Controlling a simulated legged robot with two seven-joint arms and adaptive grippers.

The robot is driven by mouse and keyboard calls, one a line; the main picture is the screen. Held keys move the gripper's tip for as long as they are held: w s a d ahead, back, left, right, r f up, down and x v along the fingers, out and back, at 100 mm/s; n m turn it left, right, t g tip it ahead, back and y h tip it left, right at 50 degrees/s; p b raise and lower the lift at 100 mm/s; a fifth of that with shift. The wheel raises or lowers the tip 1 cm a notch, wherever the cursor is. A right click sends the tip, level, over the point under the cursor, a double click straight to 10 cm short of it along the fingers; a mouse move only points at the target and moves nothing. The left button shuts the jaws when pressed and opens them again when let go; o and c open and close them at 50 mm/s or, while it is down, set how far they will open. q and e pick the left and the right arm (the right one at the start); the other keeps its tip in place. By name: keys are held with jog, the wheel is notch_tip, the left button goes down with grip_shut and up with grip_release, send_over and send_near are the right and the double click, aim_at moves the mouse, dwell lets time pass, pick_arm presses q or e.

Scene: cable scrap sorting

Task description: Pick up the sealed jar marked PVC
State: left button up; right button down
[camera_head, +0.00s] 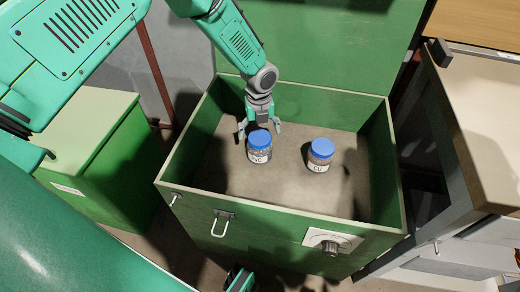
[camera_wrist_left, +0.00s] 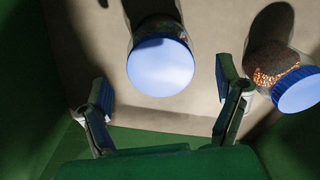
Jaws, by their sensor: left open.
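The PVC jar (camera_head: 259,147) has a blue lid and a white label and stands upright on the floor of a green box. In the left wrist view its blue lid (camera_wrist_left: 160,67) lies ahead of and between the fingers. My left gripper (camera_head: 260,125) is open, just behind and above this jar in the head view. Its spread fingers also show in the left wrist view (camera_wrist_left: 163,105), with no jar gripped. A second blue-lidded jar (camera_head: 320,155), marked CU, stands to the right; it holds copper-coloured bits (camera_wrist_left: 275,68). A small part at the bottom edge of the head view may be my right gripper.
The open green box (camera_head: 285,205) has walls all round and a raised lid (camera_head: 330,45) behind. A green cabinet (camera_head: 85,150) stands left and a bench (camera_head: 490,120) right. Bare floor lies between and around the jars.

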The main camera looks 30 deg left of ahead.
aim_at(260, 137)
pick_arm(q)
notch_tip(260, 137, down, 3)
jog(key=shift+f+b, duration=0.15)
jog(key=shift+b, duration=0.3)
jog(key=c, duration=1.4)
